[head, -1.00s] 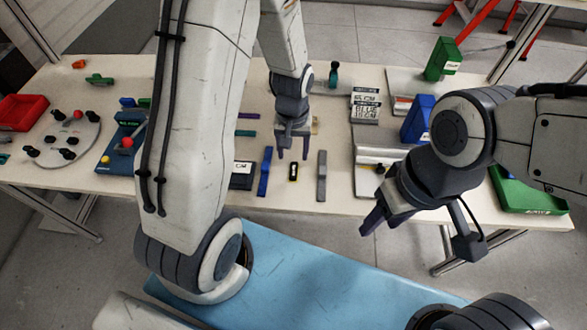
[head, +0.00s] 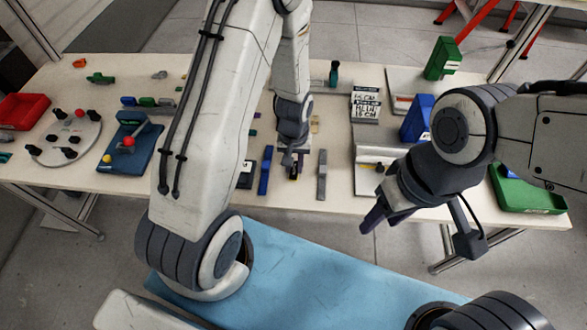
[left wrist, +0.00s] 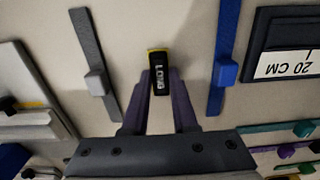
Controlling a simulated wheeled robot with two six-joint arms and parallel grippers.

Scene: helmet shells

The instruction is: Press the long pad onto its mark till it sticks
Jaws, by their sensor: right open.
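The long pad (left wrist: 160,78) is a small black piece with a yellow end, marked LONG, in the left wrist view. My left gripper (left wrist: 161,82) has its two fingers close against the pad's sides, and it appears shut on the pad at table height. In the head view my left gripper (head: 292,165) points down over the pad, mostly hiding it. My right gripper (head: 376,216) is open and empty, off the table's front edge. I cannot make out the pad's mark or a helmet shell.
A blue strip (head: 265,171) lies left of the pad and a grey strip (head: 322,175) right of it. A label block (head: 366,105) stands behind. A green tray (head: 525,196) is at the right, a red bin (head: 22,110) at far left.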

